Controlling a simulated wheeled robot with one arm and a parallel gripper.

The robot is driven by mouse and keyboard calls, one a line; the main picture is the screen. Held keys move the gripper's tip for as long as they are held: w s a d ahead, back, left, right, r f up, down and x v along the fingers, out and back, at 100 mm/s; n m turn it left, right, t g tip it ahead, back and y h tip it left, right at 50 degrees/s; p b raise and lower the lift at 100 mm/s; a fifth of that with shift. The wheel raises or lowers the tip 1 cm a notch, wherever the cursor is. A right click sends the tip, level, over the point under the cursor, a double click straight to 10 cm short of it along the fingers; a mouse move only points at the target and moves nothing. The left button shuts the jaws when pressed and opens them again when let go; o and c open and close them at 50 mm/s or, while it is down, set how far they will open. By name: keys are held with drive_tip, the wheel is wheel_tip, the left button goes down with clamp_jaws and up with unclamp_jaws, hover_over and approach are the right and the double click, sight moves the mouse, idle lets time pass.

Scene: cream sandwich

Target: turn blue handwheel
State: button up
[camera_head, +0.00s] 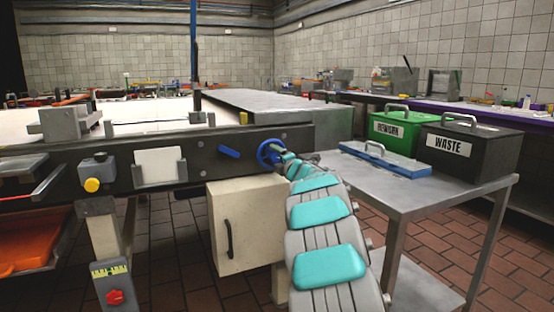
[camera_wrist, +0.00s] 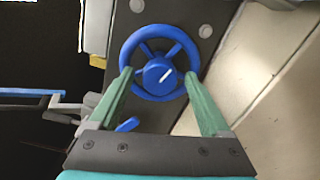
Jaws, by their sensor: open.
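The blue handwheel (camera_head: 269,153) is mounted on the dark side panel of the conveyor in the head view, partly hidden by my gripper (camera_head: 290,160). In the wrist view the handwheel (camera_wrist: 158,64) shows its round rim, spokes and a hub with a white mark. My gripper (camera_wrist: 158,95) is open, its two green fingers on either side of the lower rim. The fingertips reach the left and right sides of the wheel; whether they touch it I cannot tell.
A blue lever (camera_head: 229,152) sits on the panel left of the wheel. A cream cabinet (camera_head: 245,222) is below. A metal table to the right holds a blue lid (camera_head: 385,160), a green bin (camera_head: 398,131) and a black WASTE bin (camera_head: 468,150).

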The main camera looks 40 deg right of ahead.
drive_tip(key=b+v, duration=0.1)
drive_tip(key=v, duration=0.6)
drive_tip(key=shift+s, duration=0.4)
drive_tip(key=shift+a, duration=0.1)
idle(0.8)
drive_tip(key=s+a+f+m+g+y, duration=0.1)
drive_tip(key=s+a+f+m+g, duration=0.5)
drive_tip(key=s+a, duration=0.8)
drive_tip(key=s+a+f+m+g+y, duration=0.2)
drive_tip(key=s+a+f+m+g, duration=0.4)
drive_tip(key=s+a, duration=0.9)
drive_tip(key=s+a+f+m+g+y, duration=0.1)
drive_tip(key=s+a+f+m+g, duration=0.5)
drive_tip(key=s+a+f, duration=0.4)
drive_tip(key=s+a+g, duration=0.1)
drive_tip(key=s+a, duration=0.4)
drive_tip(key=s, duration=0.3)
drive_tip(key=shift+s+p, duration=0.3)
drive_tip(key=shift+s, duration=0.1)
drive_tip(key=shift+f, duration=0.1)
